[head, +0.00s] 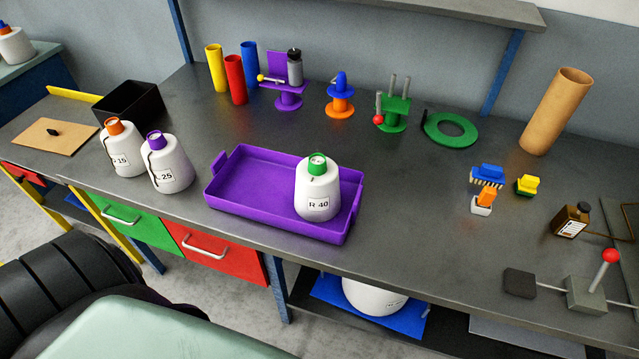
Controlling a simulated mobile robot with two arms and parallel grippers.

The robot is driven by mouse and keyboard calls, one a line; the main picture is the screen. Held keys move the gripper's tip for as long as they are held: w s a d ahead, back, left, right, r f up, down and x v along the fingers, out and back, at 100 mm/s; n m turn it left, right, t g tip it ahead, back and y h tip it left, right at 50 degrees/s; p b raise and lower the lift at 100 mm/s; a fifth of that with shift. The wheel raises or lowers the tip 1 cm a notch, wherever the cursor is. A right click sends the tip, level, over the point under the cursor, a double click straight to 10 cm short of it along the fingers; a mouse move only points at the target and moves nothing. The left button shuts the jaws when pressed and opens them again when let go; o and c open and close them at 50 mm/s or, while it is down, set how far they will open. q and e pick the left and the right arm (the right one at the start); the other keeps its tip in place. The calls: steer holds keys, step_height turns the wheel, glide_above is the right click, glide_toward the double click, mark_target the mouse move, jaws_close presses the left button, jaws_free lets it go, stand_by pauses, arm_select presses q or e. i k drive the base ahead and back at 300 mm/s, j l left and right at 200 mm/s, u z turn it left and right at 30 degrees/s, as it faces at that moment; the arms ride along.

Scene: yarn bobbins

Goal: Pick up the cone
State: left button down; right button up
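Several white yarn cones are in the head view. One with a green top, labelled R 40 (318,190), stands upright in the right half of a purple tray (240,198). A cone with an orange top, labelled 15 (124,152), and a cone with a purple top, labelled 25 (170,170), stand side by side on the table left of the tray. Another white cone (374,297) is on a blue surface under the table, its top hidden. One more cone (14,45) stands at the far left. Neither gripper is in view.
Yellow, red and blue tubes (236,80) stand at the back. Purple, orange and green fixtures (392,115), a green ring (450,130) and a cardboard tube (556,112) are behind the tray. Brushes (487,177), a brown bottle (571,220) and a red-knobbed lever (610,257) are right. A black bin (130,103) is left.

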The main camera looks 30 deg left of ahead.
mark_target(170, 170)
steer(key=u, duration=2.05)
